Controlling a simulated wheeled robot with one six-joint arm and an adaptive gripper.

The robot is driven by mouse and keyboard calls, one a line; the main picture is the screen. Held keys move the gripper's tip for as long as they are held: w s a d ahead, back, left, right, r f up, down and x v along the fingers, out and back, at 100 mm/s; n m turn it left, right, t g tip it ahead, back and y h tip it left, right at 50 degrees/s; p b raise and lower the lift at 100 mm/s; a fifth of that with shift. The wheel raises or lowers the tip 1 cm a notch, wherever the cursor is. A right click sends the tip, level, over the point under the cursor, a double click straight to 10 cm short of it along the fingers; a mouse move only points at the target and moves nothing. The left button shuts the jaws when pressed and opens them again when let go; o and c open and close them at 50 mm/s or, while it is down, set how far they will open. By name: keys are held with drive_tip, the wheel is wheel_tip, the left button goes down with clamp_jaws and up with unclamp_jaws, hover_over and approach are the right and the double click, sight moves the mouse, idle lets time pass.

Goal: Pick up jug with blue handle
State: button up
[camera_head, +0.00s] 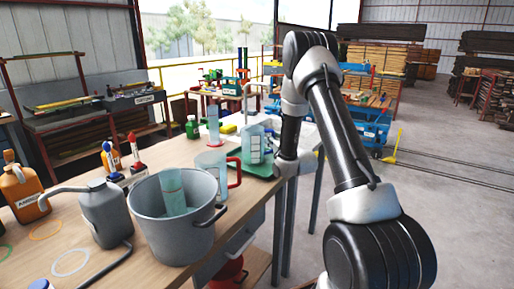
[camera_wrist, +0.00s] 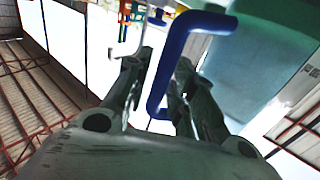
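The jug with the blue handle (camera_head: 254,146) is clear bluish and stands on a green tray (camera_head: 262,171) near the table's far right edge. In the wrist view its teal body (camera_wrist: 265,65) fills the upper right, and its blue handle (camera_wrist: 172,62) is large and close. My gripper (camera_wrist: 163,72) is open, with one finger on each side of the handle's upright bar. I cannot tell whether either finger touches it. In the head view my arm comes down just right of the jug, and the fingers are hidden or too small to make out.
A jug with a red handle (camera_head: 218,176) stands nearer, left of the tray. A grey bucket (camera_head: 172,236) holding a clear beaker (camera_head: 173,190) stands in front. A grey can (camera_head: 104,214) and orange bottle (camera_head: 22,192) are at left. A tall cylinder (camera_head: 213,125) is behind. Open floor lies right.

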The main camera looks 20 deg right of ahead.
drive_tip(key=shift+c, duration=0.2)
clamp_jaws()
drive_tip(key=shift+r, duration=0.1)
